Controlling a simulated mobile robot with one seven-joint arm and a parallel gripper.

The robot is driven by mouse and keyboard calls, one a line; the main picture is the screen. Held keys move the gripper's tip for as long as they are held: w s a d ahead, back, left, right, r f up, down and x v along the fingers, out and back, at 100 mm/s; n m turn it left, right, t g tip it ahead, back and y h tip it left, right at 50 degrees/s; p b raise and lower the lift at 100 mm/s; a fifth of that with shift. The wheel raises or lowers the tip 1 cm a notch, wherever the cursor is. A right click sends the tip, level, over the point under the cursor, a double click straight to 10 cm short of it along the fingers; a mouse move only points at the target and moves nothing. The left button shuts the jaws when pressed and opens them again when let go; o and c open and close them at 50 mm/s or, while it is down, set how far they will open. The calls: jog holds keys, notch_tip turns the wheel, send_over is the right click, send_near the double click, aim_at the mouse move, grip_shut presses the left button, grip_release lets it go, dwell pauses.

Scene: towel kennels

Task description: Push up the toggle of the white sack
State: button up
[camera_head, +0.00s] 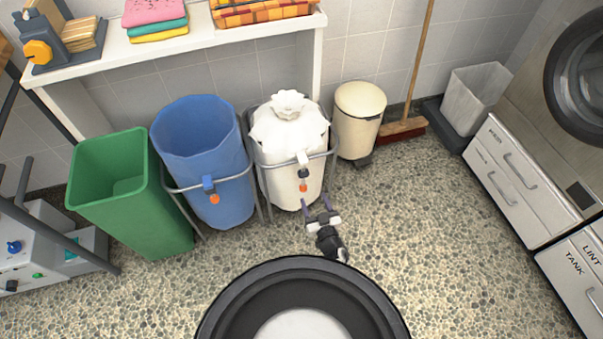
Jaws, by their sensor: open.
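The white sack (290,138) stands upright in a grey tubular frame, its top gathered into a ruffled knot. On its front, at the frame's rail, is a toggle (303,174) with a white block above, a dark middle and an orange tip at the bottom. My gripper (318,205) is just below and slightly right of the orange tip, in front of the sack. Its two purplish fingers are spread and nothing shows between them. They look close to the toggle, but I cannot tell whether they touch it.
A blue sack (203,150) in a similar frame with an orange-tipped toggle (211,191) stands left. Beyond it is a green bin (128,190). A cream pedal bin (358,118) and broom (403,126) stand right. A white shelf (180,45) overhangs behind. The speckled floor at right is clear.

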aim_at(305, 176)
jog(key=b+x, duration=0.5)
jog(key=x, duration=0.8)
jog(key=shift+s+f, duration=0.1)
jog(key=shift+c, duration=0.2)
grip_shut()
